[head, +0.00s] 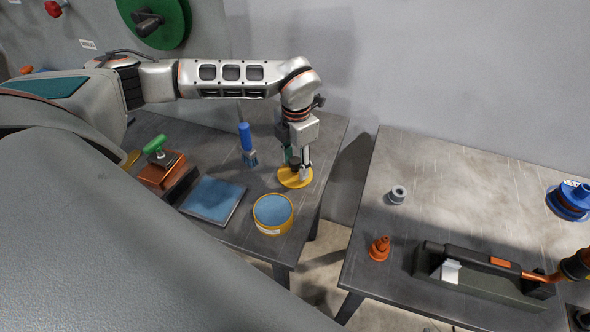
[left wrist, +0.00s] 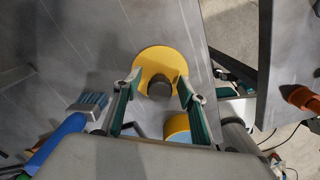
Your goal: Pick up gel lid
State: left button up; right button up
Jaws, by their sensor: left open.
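The gel lid is a flat yellow disc (head: 294,178) with a dark round knob, lying on the left dark table near its right edge. In the left wrist view the lid (left wrist: 160,65) lies between my open fingers, with its knob (left wrist: 159,87) in the gap. My left gripper (head: 298,168) points down over the lid, and its fingers (left wrist: 158,90) stand on either side of the knob with space between. Part of the knob is hidden by the fingers in the head view. My right gripper is not in view.
An open yellow tub of blue gel (head: 272,212) stands just in front of the lid. A blue-handled brush (head: 247,142), a blue-topped pad (head: 213,200) and a green-handled block (head: 160,165) lie to the left. A gap separates the right table (head: 440,180).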

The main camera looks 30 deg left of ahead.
pick_arm(q)
jog(key=shift+f, duration=0.35)
grip_shut()
jog(key=shift+r, duration=0.1)
